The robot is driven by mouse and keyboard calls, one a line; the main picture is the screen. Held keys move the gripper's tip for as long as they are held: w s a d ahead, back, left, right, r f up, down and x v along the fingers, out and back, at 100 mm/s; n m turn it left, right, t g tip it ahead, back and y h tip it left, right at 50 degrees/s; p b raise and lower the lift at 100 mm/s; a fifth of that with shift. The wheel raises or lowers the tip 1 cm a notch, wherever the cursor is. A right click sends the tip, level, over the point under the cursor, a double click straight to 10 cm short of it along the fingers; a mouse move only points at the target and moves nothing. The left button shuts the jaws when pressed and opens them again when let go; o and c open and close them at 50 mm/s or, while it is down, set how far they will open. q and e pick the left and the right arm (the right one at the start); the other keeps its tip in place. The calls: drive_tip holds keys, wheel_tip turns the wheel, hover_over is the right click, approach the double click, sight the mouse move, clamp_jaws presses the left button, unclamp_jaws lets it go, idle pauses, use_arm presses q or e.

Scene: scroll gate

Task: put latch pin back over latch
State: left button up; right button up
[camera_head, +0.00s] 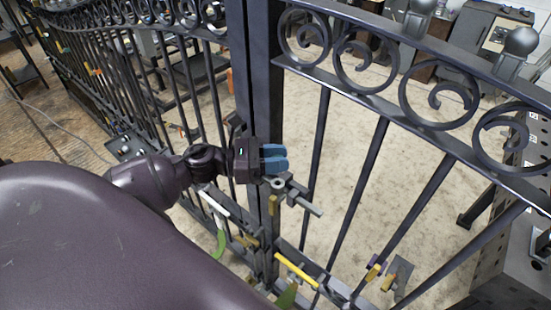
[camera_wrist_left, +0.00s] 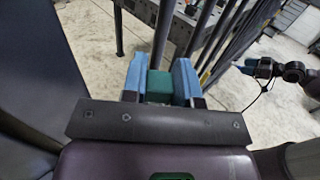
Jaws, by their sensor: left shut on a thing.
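My left gripper (camera_head: 275,158), with blue fingers, is beside the dark gate post, just above the latch (camera_head: 300,198). The latch is a grey ring and a short bar sticking out to the right of the post. In the left wrist view, the blue fingers (camera_wrist_left: 160,82) are shut on a teal block (camera_wrist_left: 159,88). I cannot tell whether this block is part of the latch pin; the pin is not clearly visible in the head view.
The gate post (camera_head: 262,90) stands close beside my left gripper. The scrolled gate panel (camera_head: 400,110) extends right, and a barred fence (camera_head: 130,50) left. A yellow bar (camera_head: 297,270) and several small coloured pieces sit low on the gate. Pale floor shows behind the bars.

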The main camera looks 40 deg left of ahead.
use_arm(q)
drive_tip(key=shift+w+f, duration=0.1)
drive_tip(key=shift+f, duration=0.2)
drive_tip(key=shift+f+b, duration=0.2)
drive_tip(key=shift+b, duration=0.15)
use_arm(e)
drive_tip(key=shift+s+f, duration=0.35)
drive_tip(key=shift+f, duration=0.15)
use_arm(q)
drive_tip(key=shift+f+b, duration=0.3)
drive_tip(key=shift+f, duration=0.2)
use_arm(e)
drive_tip(key=shift+w+f, duration=0.15)
drive_tip(key=shift+w, duration=0.25)
use_arm(q)
drive_tip(key=shift+f, duration=0.3)
use_arm(e)
drive_tip(key=shift+f, duration=0.25)
drive_tip(key=shift+s, duration=0.1)
use_arm(q)
drive_tip(key=shift+f+b, duration=0.15)
drive_tip(key=shift+b, duration=0.2)
use_arm(e)
drive_tip(key=shift+s+f, duration=0.4)
drive_tip(key=shift+f, duration=0.1)
use_arm(q)
drive_tip(key=shift+f+b, duration=0.35)
drive_tip(key=shift+f, duration=0.05)
use_arm(e)
drive_tip(key=shift+w, duration=0.45)
